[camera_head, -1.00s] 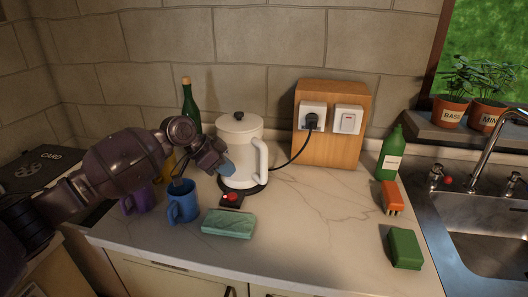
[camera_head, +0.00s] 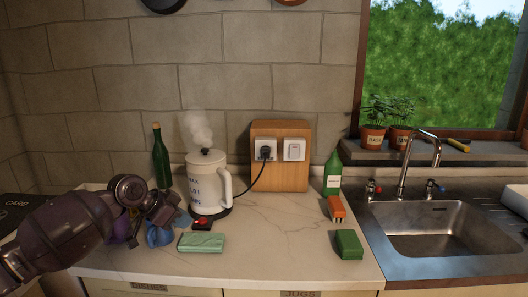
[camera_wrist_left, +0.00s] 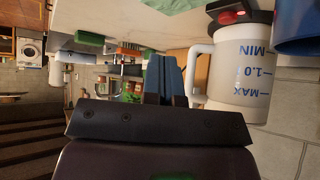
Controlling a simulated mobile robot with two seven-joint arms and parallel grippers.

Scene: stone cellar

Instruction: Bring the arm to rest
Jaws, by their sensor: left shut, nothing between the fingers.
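My left gripper (camera_head: 181,219) is shut and empty, its blue fingertips just left of the kettle's base in the head view. In the left wrist view its fingers (camera_wrist_left: 165,78) are together with nothing between them. The white kettle (camera_head: 207,184) stands upright on its dark base, with steam rising from its lid. It shows upside down with level marks in the left wrist view (camera_wrist_left: 238,75), close beside the fingers; I cannot tell whether they touch. My left arm partly hides a blue mug (camera_head: 158,238) and a purple mug (camera_head: 119,232). My right gripper is not in view.
A green bottle (camera_head: 161,158) stands behind. A socket board (camera_head: 280,174), detergent bottle (camera_head: 332,173), brush (camera_head: 337,209) and green sponge (camera_head: 348,244) are to the right. The middle counter is clear.

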